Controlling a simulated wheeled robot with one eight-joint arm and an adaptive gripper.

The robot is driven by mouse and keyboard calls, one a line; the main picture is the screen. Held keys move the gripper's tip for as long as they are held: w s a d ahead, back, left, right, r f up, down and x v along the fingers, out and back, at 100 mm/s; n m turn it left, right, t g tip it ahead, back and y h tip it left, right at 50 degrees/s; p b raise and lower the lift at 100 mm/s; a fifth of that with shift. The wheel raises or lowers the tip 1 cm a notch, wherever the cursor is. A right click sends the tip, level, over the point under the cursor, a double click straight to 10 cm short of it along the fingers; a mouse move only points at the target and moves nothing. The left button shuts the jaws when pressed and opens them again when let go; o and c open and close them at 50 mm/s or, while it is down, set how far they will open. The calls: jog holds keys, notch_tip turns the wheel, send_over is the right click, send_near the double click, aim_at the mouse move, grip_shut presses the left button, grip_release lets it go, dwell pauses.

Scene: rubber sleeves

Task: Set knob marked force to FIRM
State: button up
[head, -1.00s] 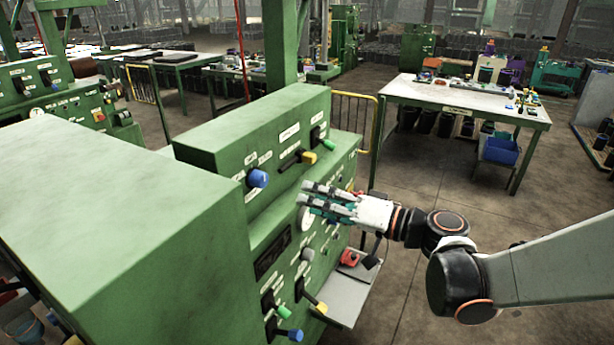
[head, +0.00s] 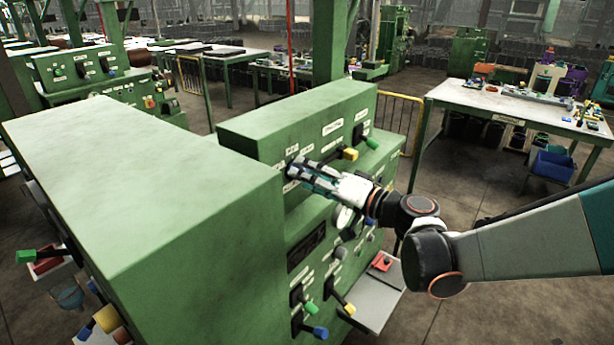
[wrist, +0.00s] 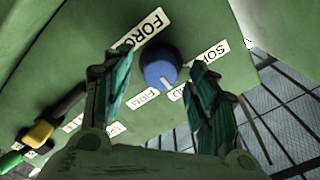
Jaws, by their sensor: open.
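The blue round knob (wrist: 160,70) under the FORCE label (wrist: 138,28) sits between my finger pads in the wrist view, with no clear contact on either side. A pale mark on its face points down and slightly right, toward a partly hidden label. The SOFT label (wrist: 207,55) is right of the knob, and the FIRM label (wrist: 143,98) is below it to the left. My gripper (head: 300,178) is open in front of the green machine's upper panel (head: 262,146) and hides the knob in the head view.
A yellow-tipped lever (head: 350,154) and a green-tipped lever (head: 371,143) stick out to the right of my gripper. More levers, a gauge and a grey shelf (head: 378,300) are lower on the machine. A white-topped table (head: 470,97) stands apart at right.

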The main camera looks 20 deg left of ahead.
jog(key=shift+w+a, duration=0.15)
jog(key=shift+a, duration=0.3)
jog(key=c, duration=1.1)
jog(key=shift+m, duration=0.4)
jog(key=m+b, duration=0.2)
jog(key=m, duration=0.6)
jog(key=shift+m, duration=0.4)
